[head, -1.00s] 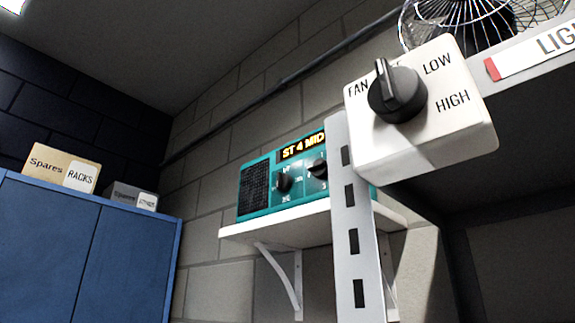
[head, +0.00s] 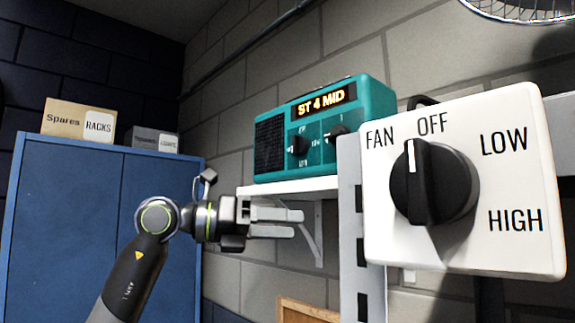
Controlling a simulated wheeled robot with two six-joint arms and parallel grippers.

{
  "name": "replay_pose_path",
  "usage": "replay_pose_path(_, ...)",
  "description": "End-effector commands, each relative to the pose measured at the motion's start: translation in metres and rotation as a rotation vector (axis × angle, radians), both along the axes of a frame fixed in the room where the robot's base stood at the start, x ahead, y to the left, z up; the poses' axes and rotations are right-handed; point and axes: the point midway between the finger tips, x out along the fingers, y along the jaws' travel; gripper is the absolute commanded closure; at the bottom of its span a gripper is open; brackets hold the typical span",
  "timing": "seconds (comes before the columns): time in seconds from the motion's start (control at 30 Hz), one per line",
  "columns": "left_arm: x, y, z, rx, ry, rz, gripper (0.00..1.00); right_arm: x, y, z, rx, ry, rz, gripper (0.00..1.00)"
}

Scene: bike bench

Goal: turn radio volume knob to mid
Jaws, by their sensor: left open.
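The teal radio (head: 375,98) sits on a white wall shelf (head: 290,187) in the head view. Its display (head: 323,101) reads "ST 4 MID". It has two dark knobs: a left knob (head: 299,145) and a right knob (head: 337,133), the right one partly cut off by the grey upright and fan box. Small labels around the knobs are hard to read. My left gripper (head: 298,222) is open and empty, below and in front of the shelf, its fingers pointing right. It is apart from the radio. My right gripper is not in view.
A white fan switch box (head: 510,180) with a large black knob pointing near OFF fills the right foreground. A slotted grey upright (head: 350,230) stands beside it. A blue cabinet (head: 70,220) with boxes (head: 78,120) on top is at left.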

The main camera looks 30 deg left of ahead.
Motion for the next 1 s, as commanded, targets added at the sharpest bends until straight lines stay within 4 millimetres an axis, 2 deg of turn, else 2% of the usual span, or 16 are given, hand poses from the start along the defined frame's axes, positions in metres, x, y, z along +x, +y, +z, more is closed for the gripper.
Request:
replay_pose_path(0.03,-0.023,0.005,0.04,0.078,-0.063,0.063,0.46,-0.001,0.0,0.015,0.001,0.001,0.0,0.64)
replay_pose_path(0.1,-0.05,0.016,0.072,0.168,-0.124,0.163,0.46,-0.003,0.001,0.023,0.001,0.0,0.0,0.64)
replay_pose_path(0.2,-0.086,0.032,0.109,0.252,-0.195,0.302,0.46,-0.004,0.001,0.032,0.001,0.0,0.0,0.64)
replay_pose_path(0.3,-0.113,0.047,0.133,0.295,-0.24,0.415,0.46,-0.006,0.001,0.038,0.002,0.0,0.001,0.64)
replay_pose_path(0.43,-0.132,0.059,0.147,0.314,-0.268,0.498,0.46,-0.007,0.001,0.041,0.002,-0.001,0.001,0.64)
replay_pose_path(0.53,-0.133,0.06,0.15,0.318,-0.272,0.514,0.46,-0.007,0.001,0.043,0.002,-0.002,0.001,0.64)
replay_pose_path(0.67,-0.117,0.054,0.15,0.319,-0.269,0.511,0.46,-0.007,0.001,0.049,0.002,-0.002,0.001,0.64)
replay_pose_path(1.0,-0.049,0.029,0.152,0.317,-0.268,0.507,0.46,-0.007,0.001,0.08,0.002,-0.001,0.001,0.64)
